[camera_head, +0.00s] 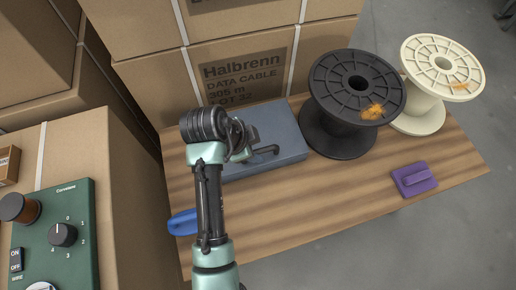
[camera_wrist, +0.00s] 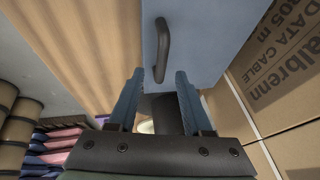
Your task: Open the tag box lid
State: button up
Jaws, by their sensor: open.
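The tag box is a flat blue-grey box (camera_head: 284,130) at the back of the wooden table, and its lid looks closed. A black bar handle (camera_head: 264,151) lies on the lid. In the wrist view the lid (camera_wrist: 205,40) fills the upper middle and the handle (camera_wrist: 162,48) stands just beyond the fingertips. My gripper (camera_wrist: 156,76) is open and empty, with its two blue fingers apart and pointing toward the handle. In the head view my gripper (camera_head: 243,140) is over the left part of the box and partly hidden by my wrist. It hides the box's left side.
A black spool (camera_head: 330,125) stands right of the box, with a cream spool (camera_head: 421,107) beside it. A purple block (camera_head: 413,179) lies at the front right, a blue object (camera_head: 183,222) at the front left. Cardboard boxes (camera_head: 240,70) rise behind. The front middle of the table is clear.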

aim_at(260, 151)
jog(key=shift+x, duration=1.6)
grip_shut()
